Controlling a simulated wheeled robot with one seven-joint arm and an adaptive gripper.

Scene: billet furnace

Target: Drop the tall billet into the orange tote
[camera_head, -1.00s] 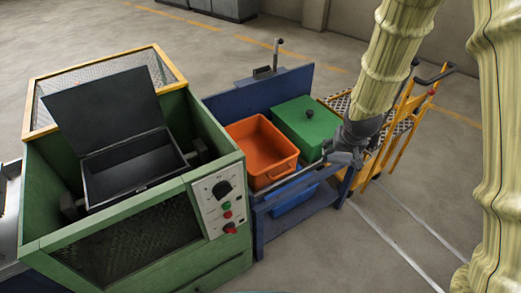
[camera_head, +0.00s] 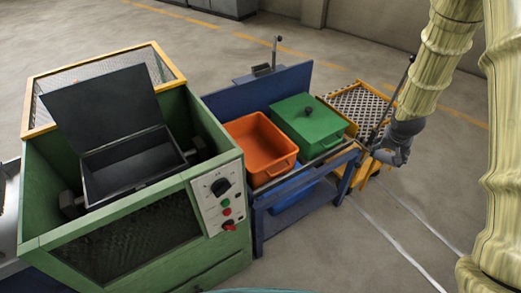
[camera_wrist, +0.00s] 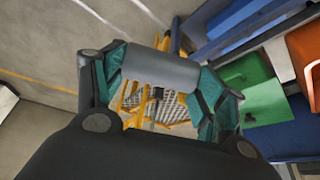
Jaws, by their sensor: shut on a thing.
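The orange tote (camera_head: 284,178) stands open on the blue bench, next to the green furnace; it looks empty in the part I can see. Its edge also shows at the right of the wrist view (camera_wrist: 306,50). My gripper (camera_head: 388,157) is to the right of the bench, near the yellow cart and apart from the tote. In the wrist view my gripper (camera_wrist: 160,72) is shut on a plain grey cylindrical billet (camera_wrist: 158,67), which lies crosswise between the teal finger pads. The billet cannot be made out clearly in the head view.
A green lidded box (camera_head: 310,127) stands on the bench right of the tote, between it and my gripper. The blue bench (camera_head: 287,83) has a raised back panel. A blue bin (camera_head: 292,202) sits below. The yellow cart (camera_head: 362,103) is behind my gripper. The right floor is clear.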

